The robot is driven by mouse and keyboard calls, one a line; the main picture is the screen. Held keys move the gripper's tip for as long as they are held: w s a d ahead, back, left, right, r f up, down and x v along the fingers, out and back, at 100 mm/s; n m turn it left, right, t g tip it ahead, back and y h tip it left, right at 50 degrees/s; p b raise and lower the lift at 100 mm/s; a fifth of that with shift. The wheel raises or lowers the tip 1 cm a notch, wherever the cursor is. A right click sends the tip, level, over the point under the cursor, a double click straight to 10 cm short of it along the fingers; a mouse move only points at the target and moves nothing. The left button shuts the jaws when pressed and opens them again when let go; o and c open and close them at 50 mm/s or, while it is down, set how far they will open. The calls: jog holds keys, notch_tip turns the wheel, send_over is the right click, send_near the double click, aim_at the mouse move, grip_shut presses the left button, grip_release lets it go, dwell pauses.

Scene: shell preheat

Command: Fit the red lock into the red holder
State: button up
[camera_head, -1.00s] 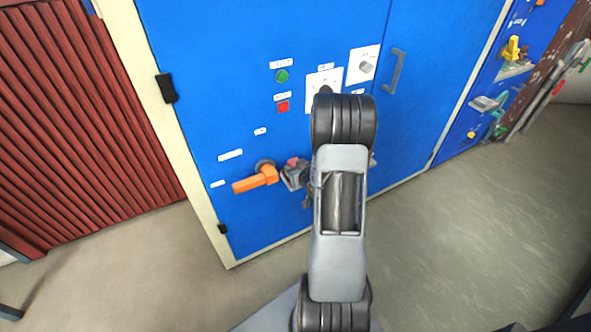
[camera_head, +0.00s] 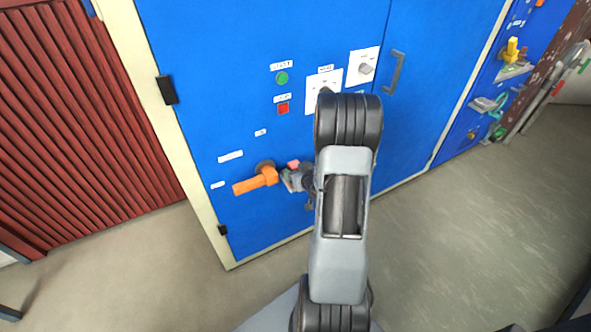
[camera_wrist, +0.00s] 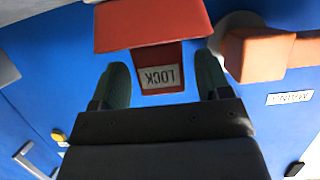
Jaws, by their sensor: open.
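A red piece (camera_wrist: 152,24) with a lower red tab (camera_wrist: 160,78) lettered "LOCK" shows upside down in the wrist view, against the blue cabinet. I cannot tell which part is lock and which is holder, or how they are seated. My gripper (camera_wrist: 162,70) is open; its green fingertips stand on either side of the tab, with blue showing between. In the head view a small red piece (camera_head: 293,165) shows just above my gripper (camera_head: 288,181); my arm hides part of this area.
An orange handle (camera_head: 254,180) sits close to the left of my gripper; it also shows at the wrist view's upper right (camera_wrist: 262,53). The blue cabinet (camera_head: 220,60) carries a green button (camera_head: 282,78), a red button (camera_head: 283,108) and knobs above. Floor to the right is clear.

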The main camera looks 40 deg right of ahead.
jog(key=p+v, duration=0.6)
jog(key=v, duration=0.4)
jog(key=w+a+r+n+g+h, duration=0.1)
jog(key=w+a+r+g, duration=0.2)
jog(key=a+r+g, duration=0.4)
jog(key=s+a+r+g+y, duration=0.1)
jog(key=s+a+r, duration=0.4)
jog(key=a, duration=0.2)
jog(key=s+a+r+g+y, duration=0.1)
jog(key=s+a+r+g, duration=0.1)
jog(key=s+a+r, duration=0.2)
jog(key=a+r, duration=0.1)
jog(key=a, duration=0.2)
jog(key=shift+s+a+y, duration=0.4)
jog(key=shift+n, duration=0.3)
notch_tip(320, 180, up, 11)
jog(key=p, duration=0.9)
jog(key=shift+f, duration=0.15)
